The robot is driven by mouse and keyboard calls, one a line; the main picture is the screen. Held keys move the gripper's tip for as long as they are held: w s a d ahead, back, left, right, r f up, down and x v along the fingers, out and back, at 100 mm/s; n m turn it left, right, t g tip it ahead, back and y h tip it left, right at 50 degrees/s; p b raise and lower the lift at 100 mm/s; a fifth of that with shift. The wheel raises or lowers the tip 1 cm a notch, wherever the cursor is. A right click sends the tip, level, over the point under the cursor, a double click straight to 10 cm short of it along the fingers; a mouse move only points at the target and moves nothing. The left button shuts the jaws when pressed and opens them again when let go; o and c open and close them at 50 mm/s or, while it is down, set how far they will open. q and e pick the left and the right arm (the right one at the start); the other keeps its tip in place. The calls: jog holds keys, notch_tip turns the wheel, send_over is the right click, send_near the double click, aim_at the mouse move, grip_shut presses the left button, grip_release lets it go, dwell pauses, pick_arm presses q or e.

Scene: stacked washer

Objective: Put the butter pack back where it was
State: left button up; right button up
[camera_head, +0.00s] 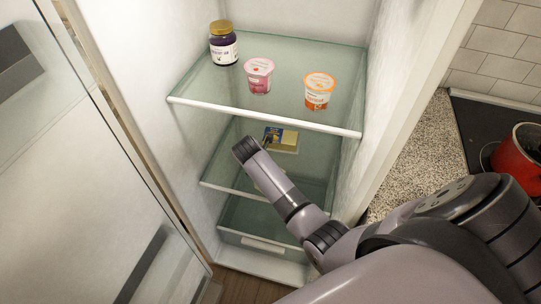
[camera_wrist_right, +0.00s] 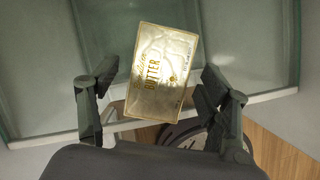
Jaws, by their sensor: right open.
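The butter pack (camera_head: 282,139) is a small yellow pack with a dark part, at the middle glass shelf (camera_head: 225,172) of the open fridge. In the right wrist view the gold butter pack (camera_wrist_right: 160,72) is slightly tilted, with its printed face to the camera. My right gripper (camera_wrist_right: 160,78) is open, one finger on either side of the pack, with a visible gap on each side. In the head view my right arm reaches into the fridge and hides most of this gripper. I cannot tell whether the pack rests fully on the shelf. My left gripper is out of view.
The upper glass shelf (camera_head: 285,98) holds a dark jar (camera_head: 223,45), a pink cup (camera_head: 259,77) and an orange cup (camera_head: 319,91). The fridge door (camera_head: 70,170) stands open at left. A drawer (camera_head: 262,243) is below. A red pot (camera_head: 518,155) sits on the right.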

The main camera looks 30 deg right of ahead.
jog(key=v, duration=1)
jog(key=shift+p, duration=0.45)
jog(key=s+a+r+m+t+y, duration=0.15)
jog(key=s+a+m, duration=0.25)
jog(key=s+m, duration=0.7)
jog(key=s+a+r+m+t+y, duration=0.1)
jog(key=s+a+m+y, duration=0.2)
jog(key=s+m, duration=0.85)
jog(key=s+f+n+g, duration=0.1)
jog(key=s+f+n, duration=0.1)
jog(key=f, duration=1.2)
jog(key=s+f+n+g, duration=0.1)
jog(key=s+f, duration=0.1)
jog(key=f, duration=1.1)
jog(key=s+f, duration=0.7)
jog(key=f, duration=0.3)
jog(key=shift+s+d, duration=0.2)
jog(key=shift+d, duration=0.2)
jog(key=shift+g, duration=0.45)
jog(key=s+f, duration=0.1)
jog(key=s, duration=0.2)
jog(key=s+d+f, duration=0.1)
jog(key=s+f, duration=0.1)
jog(key=s, duration=0.1)
jog(key=s+f, duration=0.2)
jog(key=shift+s+d+f, duration=0.25)
jog(key=shift+s+d, duration=0.15)
jog(key=shift+c, duration=0.2)
